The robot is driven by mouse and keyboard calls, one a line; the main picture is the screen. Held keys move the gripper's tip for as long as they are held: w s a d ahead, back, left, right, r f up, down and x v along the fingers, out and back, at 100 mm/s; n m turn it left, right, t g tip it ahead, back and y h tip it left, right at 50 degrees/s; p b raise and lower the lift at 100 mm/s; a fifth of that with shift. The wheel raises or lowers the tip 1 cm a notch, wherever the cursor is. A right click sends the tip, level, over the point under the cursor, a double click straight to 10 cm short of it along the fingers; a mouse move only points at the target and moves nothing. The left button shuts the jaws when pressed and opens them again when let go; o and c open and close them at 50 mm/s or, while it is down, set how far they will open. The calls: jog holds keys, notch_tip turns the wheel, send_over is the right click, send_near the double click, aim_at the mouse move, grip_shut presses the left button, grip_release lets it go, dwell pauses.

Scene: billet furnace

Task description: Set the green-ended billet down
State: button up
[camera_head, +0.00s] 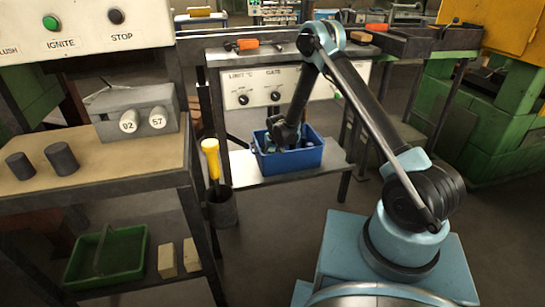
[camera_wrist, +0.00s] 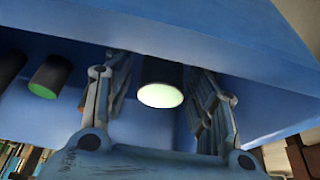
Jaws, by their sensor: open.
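A second dark billet with a green end (camera_wrist: 48,76) is to the left, outside the fingers. Both are at the blue bin (camera_wrist: 260,90). In the head view my gripper (camera_head: 289,140) reaches down into the blue bin (camera_head: 312,163), which stands on a low shelf. The billets there are mostly hidden by the gripper and bin wall.
Two dark cylinders (camera_head: 62,158) stand in front on the bench. A green tray (camera_head: 105,262) lies below. A yellow-handled tool (camera_head: 211,160) stands in a dark bucket (camera_head: 222,208).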

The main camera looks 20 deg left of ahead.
jog(key=shift+v, duration=2.7)
